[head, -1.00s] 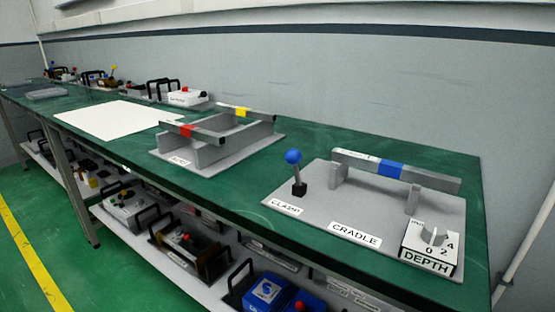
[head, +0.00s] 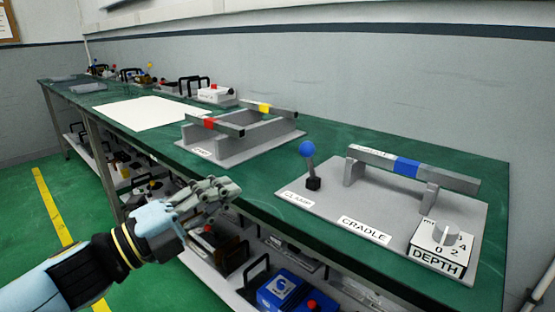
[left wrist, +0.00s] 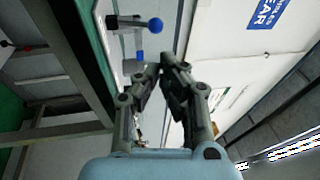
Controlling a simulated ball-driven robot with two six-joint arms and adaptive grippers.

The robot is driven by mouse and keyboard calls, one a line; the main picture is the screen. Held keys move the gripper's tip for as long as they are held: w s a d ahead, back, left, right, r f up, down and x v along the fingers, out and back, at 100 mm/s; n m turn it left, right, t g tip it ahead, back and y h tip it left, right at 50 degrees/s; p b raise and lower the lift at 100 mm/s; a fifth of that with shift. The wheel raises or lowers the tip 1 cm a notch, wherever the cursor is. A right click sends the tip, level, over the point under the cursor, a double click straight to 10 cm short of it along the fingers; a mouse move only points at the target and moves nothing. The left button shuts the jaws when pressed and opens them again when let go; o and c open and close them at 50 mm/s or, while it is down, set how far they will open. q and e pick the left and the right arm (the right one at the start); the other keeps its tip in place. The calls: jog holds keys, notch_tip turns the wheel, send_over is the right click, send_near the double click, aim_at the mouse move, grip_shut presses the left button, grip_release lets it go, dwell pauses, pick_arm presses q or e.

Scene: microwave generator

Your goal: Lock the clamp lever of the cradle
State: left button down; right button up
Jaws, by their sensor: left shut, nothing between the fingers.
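The clamp lever (head: 308,163) has a blue ball knob on a grey stem and stands nearly upright from a black base, beside the clamp label. It is on the left part of the grey cradle plate (head: 320,207). A grey bar with a blue band (head: 407,167) rests on the cradle's two supports. My left gripper (head: 232,187) is shut and empty, in front of the bench edge, left of and lower than the lever, apart from it. In the left wrist view the blue knob (left wrist: 155,25) shows beyond the fingertips (left wrist: 164,68). My right gripper is not in view.
A depth dial box (head: 441,247) sits at the cradle's right front corner. A grey rack (head: 238,146) with red-banded and yellow-banded bars stands left of the cradle. A white sheet (head: 147,113) lies farther left. The bench's front edge and the loaded lower shelf are near my left arm.

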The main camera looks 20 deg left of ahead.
pick_arm(q)
jog(key=p, duration=0.3)
send_near(301, 151)
jog(key=x, duration=0.6)
jog(key=shift+r, duration=0.15)
jog(key=shift+w+d, duration=0.35)
jog(key=shift+w, duration=0.25)
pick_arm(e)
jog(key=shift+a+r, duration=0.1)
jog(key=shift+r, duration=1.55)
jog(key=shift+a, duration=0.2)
